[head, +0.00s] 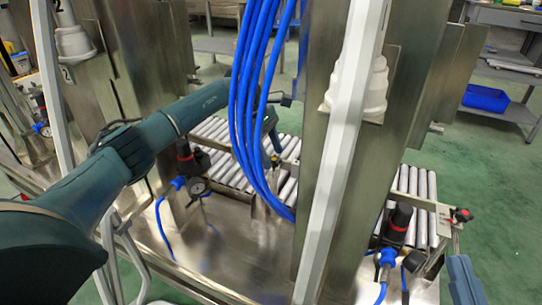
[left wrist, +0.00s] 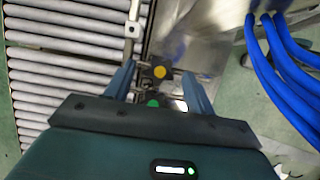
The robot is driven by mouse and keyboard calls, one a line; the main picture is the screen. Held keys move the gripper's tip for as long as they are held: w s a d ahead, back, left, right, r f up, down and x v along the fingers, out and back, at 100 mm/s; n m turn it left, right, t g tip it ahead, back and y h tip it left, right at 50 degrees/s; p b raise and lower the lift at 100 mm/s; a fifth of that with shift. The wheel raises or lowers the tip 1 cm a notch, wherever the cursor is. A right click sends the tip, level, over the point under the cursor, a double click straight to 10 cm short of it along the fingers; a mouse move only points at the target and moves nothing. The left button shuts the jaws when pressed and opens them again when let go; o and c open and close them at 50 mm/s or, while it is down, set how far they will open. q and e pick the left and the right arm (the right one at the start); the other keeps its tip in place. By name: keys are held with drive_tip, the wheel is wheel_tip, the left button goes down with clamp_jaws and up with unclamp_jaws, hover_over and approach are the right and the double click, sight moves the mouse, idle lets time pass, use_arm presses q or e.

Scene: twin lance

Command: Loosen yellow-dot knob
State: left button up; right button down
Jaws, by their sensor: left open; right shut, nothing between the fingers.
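The yellow-dot knob (left wrist: 160,72) is a dark knob with a yellow dot on top. In the left wrist view it lies between the tips of my left gripper (left wrist: 158,82), whose teal fingers are open and apart from it on both sides. In the head view my left gripper (head: 272,135) is beyond the blue hoses, which partly hide it. The knob shows small and dark below it (head: 276,160). My right gripper (head: 460,262) is at the lower right edge of the head view, shut and empty, near a red-topped knob.
Blue hoses (head: 250,100) hang beside my left arm. A steel post (head: 335,130) stands between the two stations. Roller conveyors (head: 412,190) lie behind. A green-dot part (left wrist: 152,103) sits close to the yellow-dot knob. A red-topped knob (head: 462,215) is at right.

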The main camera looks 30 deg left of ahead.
use_arm(q)
drive_tip(key=shift+d+f, duration=0.1)
drive_tip(key=shift+f, duration=0.05)
drive_tip(key=c, duration=1)
